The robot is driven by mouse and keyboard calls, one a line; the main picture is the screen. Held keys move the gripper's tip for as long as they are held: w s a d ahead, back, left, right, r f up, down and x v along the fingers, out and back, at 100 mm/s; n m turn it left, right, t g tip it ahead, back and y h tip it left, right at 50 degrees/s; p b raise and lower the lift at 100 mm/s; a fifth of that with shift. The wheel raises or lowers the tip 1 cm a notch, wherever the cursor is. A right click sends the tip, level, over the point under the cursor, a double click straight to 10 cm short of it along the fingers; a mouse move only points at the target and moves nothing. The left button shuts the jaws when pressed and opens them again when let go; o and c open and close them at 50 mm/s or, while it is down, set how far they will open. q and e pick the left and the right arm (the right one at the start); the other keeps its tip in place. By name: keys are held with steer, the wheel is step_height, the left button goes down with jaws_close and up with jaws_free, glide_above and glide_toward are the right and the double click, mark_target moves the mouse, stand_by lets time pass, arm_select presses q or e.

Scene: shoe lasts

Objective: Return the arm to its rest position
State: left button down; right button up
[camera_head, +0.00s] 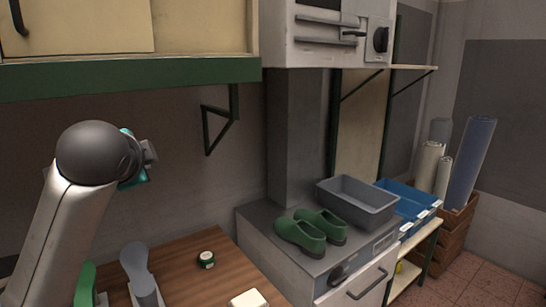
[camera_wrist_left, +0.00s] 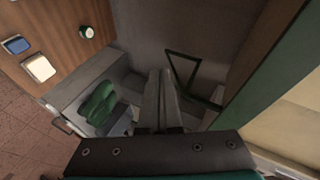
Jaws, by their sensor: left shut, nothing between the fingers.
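My left arm (camera_head: 75,220) rises from the lower left of the head view. Its dark rounded wrist is raised above the wooden worktop, near the wall. My left gripper (camera_head: 150,152) is small and partly hidden behind the wrist there. In the left wrist view my left gripper (camera_wrist_left: 160,74) has its two fingers together, shut and empty. They point toward the grey wall and touch nothing that I can see. My right gripper is not in view.
Green shoes (camera_head: 300,236) and a grey bin (camera_head: 358,205) sit on the cabinet. A green shelf edge (camera_head: 130,78) and wall bracket (camera_head: 209,130) are near my left arm.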

arm_select(q)
steer(key=s+d+f+n+g+h, duration=0.1)
steer(key=s+d+f+n+g, duration=0.3)
steer(key=f, duration=0.8)
steer(key=s+d+f+m+h, duration=0.15)
steer(key=s+f, duration=0.45)
steer(key=f, duration=0.6)
steer(key=s+d+f+n+g+h, duration=0.1)
steer(key=s+f+n+g, duration=0.25)
steer(key=s+f, duration=0.55)
steer(key=s+d+f+n+g, duration=0.15)
steer(key=s+f+n, duration=0.3)
steer(key=s, duration=0.95)
step_height(320, 180, down, 31)
steer(key=s+m+g+b, duration=0.1)
steer(key=b, duration=0.7)
steer(key=s+a+f+b, duration=0.1)
steer(key=s+f+b, duration=0.2)
steer(key=s+f, duration=0.4)
steer(key=s+a+f+g+b, duration=0.1)
steer(key=s+f+b, duration=0.3)
steer(key=s+f, duration=0.4)
step_height(320, 180, down, 5)
steer(key=shift+s+a+f+g, duration=0.2)
steer(key=shift+a+g, duration=0.1)
steer(key=shift+a, duration=0.2)
